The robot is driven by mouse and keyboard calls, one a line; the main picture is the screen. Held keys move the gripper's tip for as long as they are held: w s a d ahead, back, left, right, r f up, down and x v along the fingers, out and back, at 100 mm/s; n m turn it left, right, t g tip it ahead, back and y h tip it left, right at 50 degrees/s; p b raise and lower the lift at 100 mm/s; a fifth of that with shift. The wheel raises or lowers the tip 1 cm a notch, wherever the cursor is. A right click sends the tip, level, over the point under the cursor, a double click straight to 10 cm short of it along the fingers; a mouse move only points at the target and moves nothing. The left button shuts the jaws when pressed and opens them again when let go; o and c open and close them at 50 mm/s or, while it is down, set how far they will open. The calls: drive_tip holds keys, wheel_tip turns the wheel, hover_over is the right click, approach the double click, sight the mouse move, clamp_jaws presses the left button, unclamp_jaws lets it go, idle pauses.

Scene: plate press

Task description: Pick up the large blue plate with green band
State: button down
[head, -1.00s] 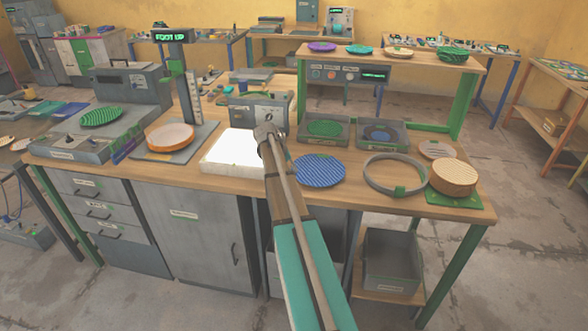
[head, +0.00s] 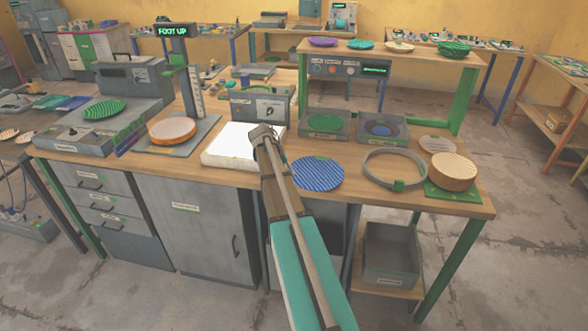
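A large round blue plate (head: 317,173) with fine pale stripes lies flat on the wooden workbench (head: 330,202), close to its front edge. I cannot make out a green band on it at this size. My arm reaches up from the bottom of the head view, just left of the plate, and covers a little of the bench beside it. My gripper (head: 262,135) is at the arm's far end, above the right side of the white panel, beyond and left of the plate. Its fingers are not clear, so I cannot tell whether it is open.
Right of the plate are a grey ring (head: 395,184) and a tan round stack (head: 453,171) on a green base. A bright white panel (head: 228,146) lies left.

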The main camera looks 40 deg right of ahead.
drive_tip(key=shift+s+a, duration=1.1)
drive_tip(key=shift+a, duration=0.2)
drive_tip(key=c, duration=0.7)
unclamp_jaws()
drive_tip(key=shift+o, duration=0.2)
drive_tip(key=shift+c, duration=0.5)
drive_tip(key=shift+r+p, duration=1)
